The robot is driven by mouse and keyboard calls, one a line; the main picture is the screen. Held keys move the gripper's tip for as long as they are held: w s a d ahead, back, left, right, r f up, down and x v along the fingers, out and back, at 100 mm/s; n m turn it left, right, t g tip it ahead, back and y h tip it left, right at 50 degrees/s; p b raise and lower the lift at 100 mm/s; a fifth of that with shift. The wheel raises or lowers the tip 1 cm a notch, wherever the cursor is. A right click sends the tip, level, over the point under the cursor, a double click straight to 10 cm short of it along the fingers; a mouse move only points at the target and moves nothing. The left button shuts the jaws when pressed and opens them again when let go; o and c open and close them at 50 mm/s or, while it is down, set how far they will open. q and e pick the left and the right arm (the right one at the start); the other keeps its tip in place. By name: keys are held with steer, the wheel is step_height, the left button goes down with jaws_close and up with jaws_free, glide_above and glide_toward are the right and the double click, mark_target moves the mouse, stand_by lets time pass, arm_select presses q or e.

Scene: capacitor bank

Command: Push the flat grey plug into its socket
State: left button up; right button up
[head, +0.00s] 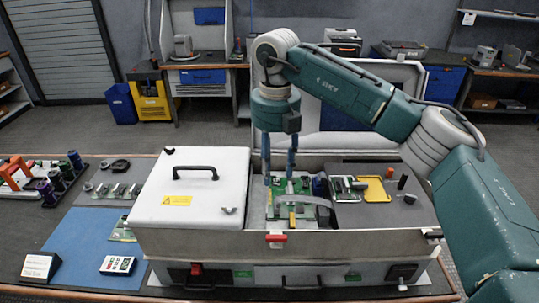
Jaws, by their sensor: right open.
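My right gripper (279,180) hangs from the green arm that comes in from the right. Its two blue fingers point down and stand apart, over the green circuit board (284,186) in the open bay of the white case. A flat grey ribbon (308,199) curves across the board, just below and to the right of the fingers. The flat grey plug and its socket are too small to tell apart from the other parts on the board. Nothing shows between the fingers. My left gripper is not in view.
A closed white lid (190,190) with a black handle stands left of the open bay. The case's front wall (340,241) runs before the board. A yellow tray (374,190) and small parts lie to the right. A blue mat (82,245) lies left.

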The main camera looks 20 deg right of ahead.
steer(key=p, duration=0.2)
glide_above(275, 204)
step_height(275, 204, down, 6)
steer(key=shift+s+r, duration=0.15)
steer(key=shift+r, duration=0.1)
steer(key=f, duration=0.1)
steer(key=f+p, duration=0.1)
steer(key=f, duration=0.1)
steer(key=shift+w, duration=0.2)
steer(key=shift+f, duration=0.9)
jaws_close()
steer(key=c, duration=0.8)
jaws_free()
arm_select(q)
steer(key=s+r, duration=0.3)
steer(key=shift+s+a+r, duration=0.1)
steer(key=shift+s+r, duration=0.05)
arm_select(e)
jaws_close()
